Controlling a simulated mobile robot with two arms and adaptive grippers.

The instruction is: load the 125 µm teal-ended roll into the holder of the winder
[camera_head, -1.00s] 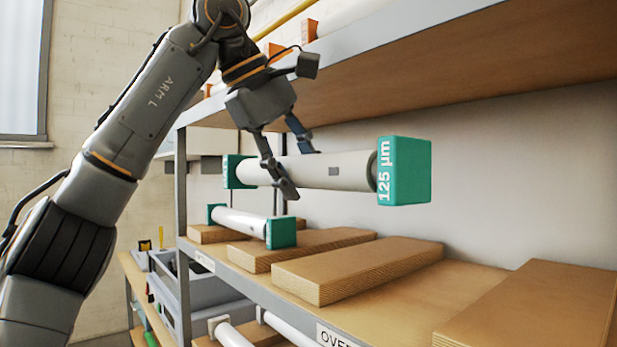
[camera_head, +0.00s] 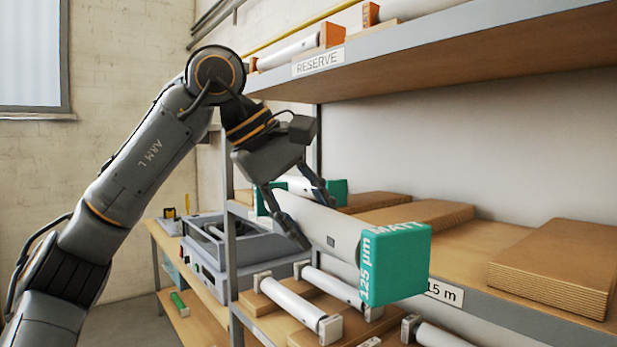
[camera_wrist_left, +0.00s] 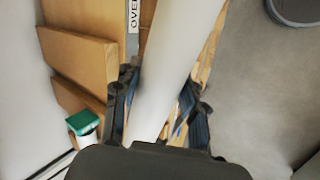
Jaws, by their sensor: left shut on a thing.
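The white roll (camera_head: 318,224) has teal block ends; its near end (camera_head: 396,264) reads "125 µm" and "MATT". My left gripper (camera_head: 315,212) is shut around the roll's white body and holds it in the air at the front edge of the shelf, near end tilted down. In the left wrist view the roll's white body (camera_wrist_left: 172,55) runs between the fingers (camera_wrist_left: 160,100). A second teal-ended roll (camera_head: 336,190) lies on the shelf behind, partly hidden; its teal end also shows in the left wrist view (camera_wrist_left: 83,122). My right gripper is not in view.
A grey machine (camera_head: 205,262) stands on a wooden bench at left. The shelf below the held roll carries several white rolls with grey ends (camera_head: 292,303). Wooden boards (camera_head: 560,265) lie on the middle shelf. A "RESERVE" shelf (camera_head: 420,45) overhangs above. A shelf post (camera_head: 230,250) stands near the machine.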

